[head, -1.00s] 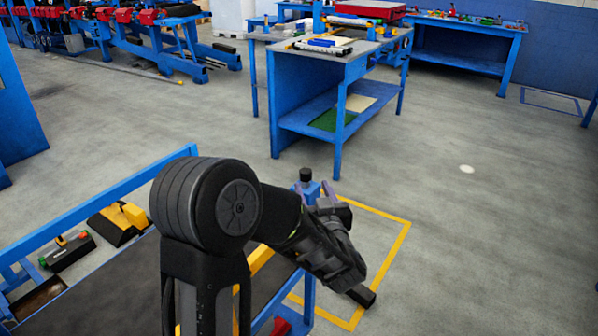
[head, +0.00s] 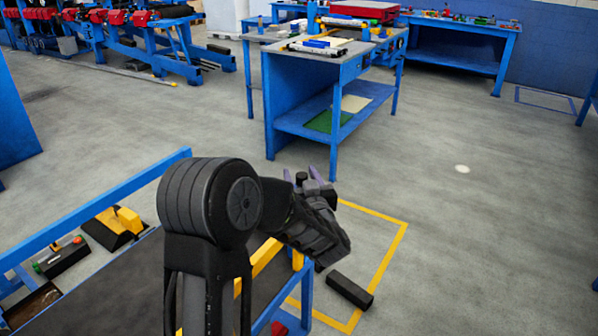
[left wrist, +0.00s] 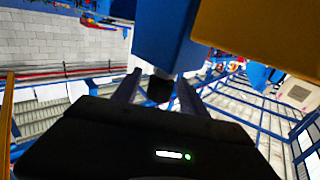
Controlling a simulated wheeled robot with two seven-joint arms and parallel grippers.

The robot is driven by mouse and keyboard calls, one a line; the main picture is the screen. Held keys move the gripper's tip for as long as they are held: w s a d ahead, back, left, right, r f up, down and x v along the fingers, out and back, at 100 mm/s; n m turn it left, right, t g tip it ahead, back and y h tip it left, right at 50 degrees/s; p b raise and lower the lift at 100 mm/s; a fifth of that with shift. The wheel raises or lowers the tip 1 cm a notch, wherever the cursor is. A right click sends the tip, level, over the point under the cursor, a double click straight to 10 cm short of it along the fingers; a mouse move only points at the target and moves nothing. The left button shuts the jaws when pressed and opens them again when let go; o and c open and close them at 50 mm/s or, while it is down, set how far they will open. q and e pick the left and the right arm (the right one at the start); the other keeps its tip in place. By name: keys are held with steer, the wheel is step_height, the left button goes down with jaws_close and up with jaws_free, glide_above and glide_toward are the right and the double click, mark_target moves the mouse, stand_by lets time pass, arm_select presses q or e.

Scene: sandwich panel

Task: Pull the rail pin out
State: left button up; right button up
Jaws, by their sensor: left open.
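My left gripper (head: 302,171) is open, with one purple finger on each side of the knob in both views. I cannot tell whether the fingers touch it. The gripper and wrist hide the blue block and the pin's lower part in the head view. My right gripper is not in view.
A bench with a dark top and a blue rail (head: 90,212) lies under my left arm. A yellow bar (head: 266,257) runs by its edge. A black bar (head: 349,290) lies on the floor inside a yellow outline. A blue workbench (head: 335,75) stands beyond clear floor.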

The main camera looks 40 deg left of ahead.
arm_select(q)
steer(key=shift+x, duration=1)
steer(key=shift+c, duration=0.3)
jaws_close()
stand_by(0.4)
